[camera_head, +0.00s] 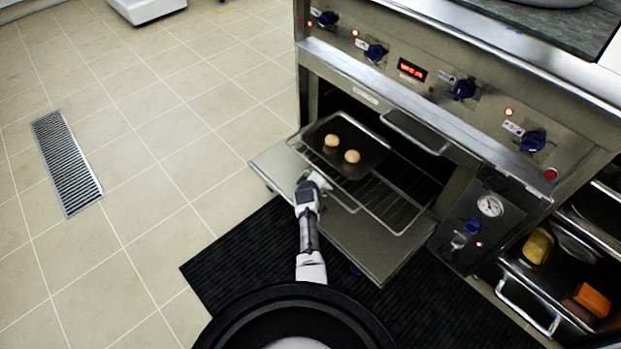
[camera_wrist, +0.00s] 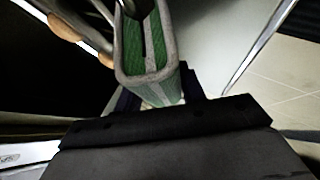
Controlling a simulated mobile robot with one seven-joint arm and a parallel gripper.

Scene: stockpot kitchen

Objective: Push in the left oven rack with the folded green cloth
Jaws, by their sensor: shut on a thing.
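The oven rack (camera_head: 390,205) is a wire shelf sticking out of the open oven above its lowered door. A dark tray (camera_head: 345,165) with two round brown items (camera_head: 331,141) sits on its left part. My gripper (camera_head: 312,180) is at the rack's front edge, left of its middle. It is shut on the folded green cloth (camera_wrist: 163,75), which has grey edges and shows only as a small green bit in the head view. In the wrist view the cloth is folded in a U near a metal bar (camera_wrist: 103,10). I cannot tell whether it touches the rack.
The lowered oven door (camera_head: 375,245) lies under the rack. A black ribbed mat (camera_head: 235,260) covers the floor in front. Blue knobs (camera_head: 463,88) line the panel above. A shelf at the right holds yellow and orange items (camera_head: 592,299).

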